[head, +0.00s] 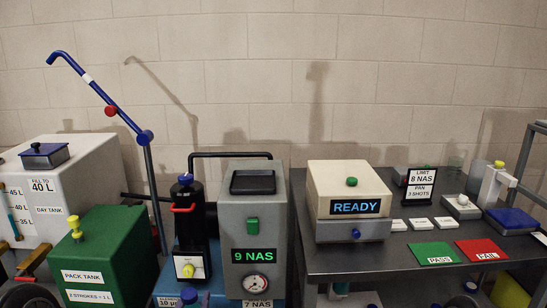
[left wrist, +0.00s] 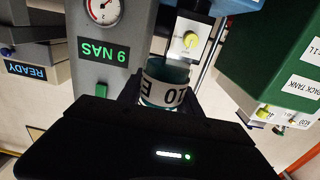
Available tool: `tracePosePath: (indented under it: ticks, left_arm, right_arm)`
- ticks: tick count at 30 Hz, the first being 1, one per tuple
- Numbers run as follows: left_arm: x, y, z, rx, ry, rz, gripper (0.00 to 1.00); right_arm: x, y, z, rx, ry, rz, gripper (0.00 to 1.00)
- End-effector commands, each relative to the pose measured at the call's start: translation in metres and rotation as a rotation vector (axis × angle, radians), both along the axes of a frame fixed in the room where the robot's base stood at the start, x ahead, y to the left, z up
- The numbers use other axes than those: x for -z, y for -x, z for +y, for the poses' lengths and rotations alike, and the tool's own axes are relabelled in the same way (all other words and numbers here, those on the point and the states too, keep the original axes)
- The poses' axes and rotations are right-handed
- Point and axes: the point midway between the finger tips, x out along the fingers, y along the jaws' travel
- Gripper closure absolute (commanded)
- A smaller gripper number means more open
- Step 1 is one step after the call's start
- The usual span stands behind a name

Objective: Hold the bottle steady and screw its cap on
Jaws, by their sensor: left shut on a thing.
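A bottle (left wrist: 163,88) with a white band label and a teal body shows in the left wrist view. The label's print is upside down there. My left gripper (left wrist: 163,102) is shut around it, with dark fingers on both sides. The gripper's dark housing hides the lower part of the picture. The bottle is in front of the grey unit that reads 9 NAS (left wrist: 108,50). I cannot make out a cap on it. In the head view I cannot clearly make out the bottle or my left gripper. My right gripper is in neither view.
The grey 9 NAS unit (head: 248,205) with a gauge stands centre in the head view. Left of it are a black pump (head: 188,220) and a green pack tank (head: 105,250). Right is a dark bench (head: 400,258) with a READY box (head: 348,190) and PASS and FAIL mats.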

Motion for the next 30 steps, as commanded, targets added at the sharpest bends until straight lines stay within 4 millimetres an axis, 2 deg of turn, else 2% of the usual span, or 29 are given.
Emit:
tracePosePath:
  ticks: [14,19,25,30]
  left_arm:
    - [-0.001,0.000,0.000,0.001,0.000,-0.001,1.00]
    - [0.003,0.005,-0.007,0.035,-0.001,0.000,1.00]
    - [0.016,0.023,-0.033,0.155,0.000,0.003,1.00]
    - [0.031,0.048,-0.067,0.312,0.004,0.004,1.00]
  right_arm:
    - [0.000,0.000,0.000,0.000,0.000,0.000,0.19]
    - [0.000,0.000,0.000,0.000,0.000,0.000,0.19]
    - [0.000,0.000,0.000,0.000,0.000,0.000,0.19]
    - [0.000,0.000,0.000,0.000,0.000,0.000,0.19]
